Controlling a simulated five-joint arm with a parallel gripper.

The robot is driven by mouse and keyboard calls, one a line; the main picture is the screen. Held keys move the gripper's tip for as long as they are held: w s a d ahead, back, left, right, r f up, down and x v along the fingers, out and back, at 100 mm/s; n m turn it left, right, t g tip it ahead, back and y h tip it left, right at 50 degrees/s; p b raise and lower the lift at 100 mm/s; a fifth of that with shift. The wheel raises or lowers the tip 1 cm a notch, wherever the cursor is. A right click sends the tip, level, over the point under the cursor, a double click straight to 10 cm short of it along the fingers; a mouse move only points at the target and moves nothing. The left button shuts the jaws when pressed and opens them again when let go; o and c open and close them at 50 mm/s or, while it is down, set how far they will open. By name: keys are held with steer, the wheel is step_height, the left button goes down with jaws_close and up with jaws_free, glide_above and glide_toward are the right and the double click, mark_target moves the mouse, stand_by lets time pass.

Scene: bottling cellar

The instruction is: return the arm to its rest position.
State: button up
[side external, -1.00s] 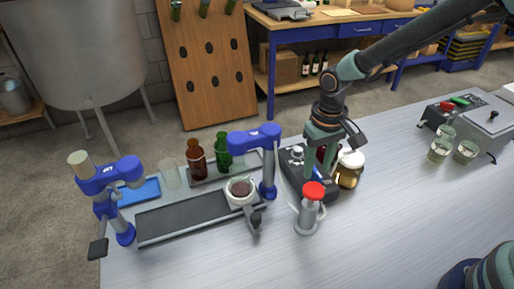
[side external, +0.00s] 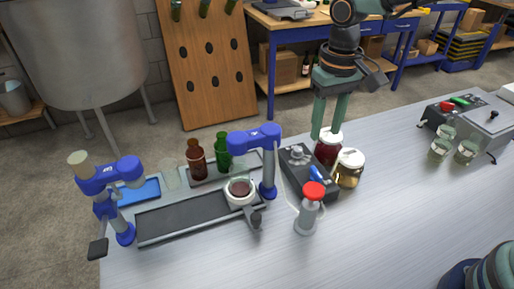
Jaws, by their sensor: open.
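My gripper (side external: 327,128) is open, its two green fingers pointing down and spread apart. Its fingertips are at the white lid of a jar with dark red contents (side external: 327,152); from this side I cannot tell whether they are around the lid or above and behind it. A jar with a white lid and amber contents (side external: 348,170) stands to the right of the red one. A grey box with a blue switch (side external: 308,170) is at their left.
A grey bottle with a red cap (side external: 309,212) stands in front. Left are a dark conveyor (side external: 190,216), blue fixtures (side external: 106,178), brown (side external: 196,160) and green (side external: 222,152) bottles. Glass jars (side external: 466,151) stand right, beside a grey machine (side external: 482,122).

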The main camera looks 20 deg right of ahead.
steer(key=s+d+r+t, duration=0.2)
steer(key=s+d+r, duration=0.2)
steer(key=d, duration=0.3)
steer(key=s+d+r+t, duration=0.3)
steer(key=s+d, duration=0.3)
steer(key=d, duration=0.1)
steer(key=shift+d+r+t, duration=0.3)
steer(key=shift+d+r, duration=0.05)
steer(key=shift+d, duration=0.05)
